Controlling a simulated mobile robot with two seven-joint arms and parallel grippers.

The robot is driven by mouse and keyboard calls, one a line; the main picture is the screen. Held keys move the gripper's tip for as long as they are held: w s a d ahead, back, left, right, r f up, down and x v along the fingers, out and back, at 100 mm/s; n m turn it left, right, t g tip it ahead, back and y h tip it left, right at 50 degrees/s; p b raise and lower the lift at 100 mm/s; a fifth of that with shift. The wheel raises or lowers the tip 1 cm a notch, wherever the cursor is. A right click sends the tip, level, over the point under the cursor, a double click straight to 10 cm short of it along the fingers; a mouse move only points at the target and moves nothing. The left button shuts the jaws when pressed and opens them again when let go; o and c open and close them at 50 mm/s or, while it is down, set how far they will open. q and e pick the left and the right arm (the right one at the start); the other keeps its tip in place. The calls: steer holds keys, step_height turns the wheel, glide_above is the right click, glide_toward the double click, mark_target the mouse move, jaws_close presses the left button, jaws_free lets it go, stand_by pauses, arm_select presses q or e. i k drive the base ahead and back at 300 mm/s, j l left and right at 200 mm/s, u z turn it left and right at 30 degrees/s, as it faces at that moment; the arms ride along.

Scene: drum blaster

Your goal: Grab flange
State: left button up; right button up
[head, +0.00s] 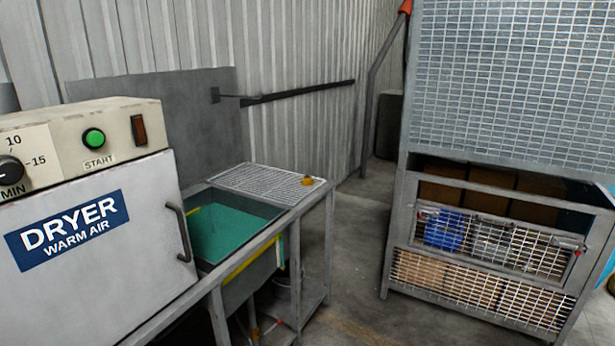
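A small orange-yellow piece (307,181) sits on the metal drain grid (255,181) at the right end of the sink bench. It may be the flange, but it is too small here to tell its shape. Nothing else in view is clearly a flange. Neither of my grippers shows in the head view.
A dryer (95,225) with a closed door stands at the left. A sink basin with a green inside (228,236) lies beside it. A mesh-fronted metal cage (500,85) holding boxes and a blue item (444,230) stands at the right. Floor (352,265) between is clear.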

mark_target(306, 181)
steer(key=i+l+u, duration=0.1)
steer(key=i+l, duration=1.15)
steer(key=i+l+u, duration=0.15)
steer(key=i+l, duration=0.45)
steer(key=i+l+u, duration=0.1)
steer(key=i+l, duration=0.5)
steer(key=l, duration=0.25)
